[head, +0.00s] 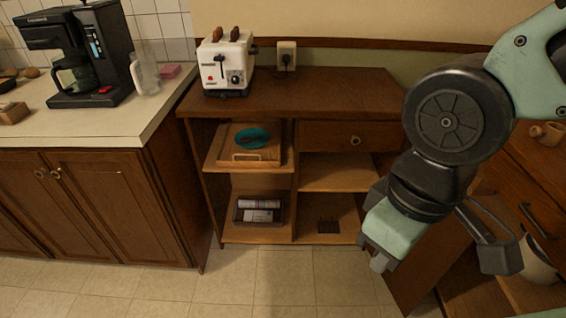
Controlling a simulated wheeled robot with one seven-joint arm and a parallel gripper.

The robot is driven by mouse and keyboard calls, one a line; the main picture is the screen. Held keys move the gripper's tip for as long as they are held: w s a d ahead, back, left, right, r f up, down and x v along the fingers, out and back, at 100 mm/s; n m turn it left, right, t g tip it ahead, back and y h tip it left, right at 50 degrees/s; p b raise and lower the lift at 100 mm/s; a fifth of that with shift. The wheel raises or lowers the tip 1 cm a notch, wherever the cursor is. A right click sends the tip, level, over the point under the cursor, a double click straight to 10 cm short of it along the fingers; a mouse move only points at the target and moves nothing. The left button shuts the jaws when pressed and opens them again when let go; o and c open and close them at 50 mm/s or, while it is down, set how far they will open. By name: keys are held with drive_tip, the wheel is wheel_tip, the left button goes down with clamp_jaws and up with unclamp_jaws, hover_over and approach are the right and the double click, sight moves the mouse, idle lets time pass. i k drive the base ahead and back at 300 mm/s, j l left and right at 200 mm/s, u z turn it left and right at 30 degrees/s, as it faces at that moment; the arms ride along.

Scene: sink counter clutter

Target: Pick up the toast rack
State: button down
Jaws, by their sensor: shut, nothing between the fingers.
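A small dark slatted thing (328,226), which looks like the toast rack, sits on the bottom right shelf of the wooden cabinet. It is small and dim here, so its details cannot be made out. My gripper (378,260) hangs in front of the cabinet's right side, pointing down. It is to the right of the dark thing and apart from it. Its fingers look shut and hold nothing.
A white toaster (226,62) with toast stands on the cabinet top (310,95). A coffee maker (85,55) stands on the left counter. An open door (425,262) is beside my gripper.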

sight(324, 228)
drive_tip(key=l+u, duration=0.2)
drive_tip(key=l, duration=0.15)
drive_tip(key=k+l+u, duration=0.15)
drive_tip(key=l, duration=0.2)
drive_tip(key=z, duration=0.3)
drive_tip(key=i+j+z, duration=0.1)
drive_tip(key=j, duration=0.25)
drive_tip(key=i+j+z, duration=0.1)
drive_tip(key=i+j, duration=0.2)
drive_tip(key=i+j+z, duration=0.1)
drive_tip(key=j, duration=0.35)
drive_tip(key=i+j+z, duration=0.1)
drive_tip(key=j, duration=0.3)
drive_tip(key=i+j+z, duration=0.15)
drive_tip(key=j, duration=0.3)
drive_tip(key=i+j+z, duration=0.1)
drive_tip(key=i+j, duration=0.15)
drive_tip(key=j, duration=0.2)
drive_tip(key=i+j+z, duration=0.1)
drive_tip(key=j, duration=0.3)
drive_tip(key=i+j+z, duration=0.1)
drive_tip(key=j, duration=0.35)
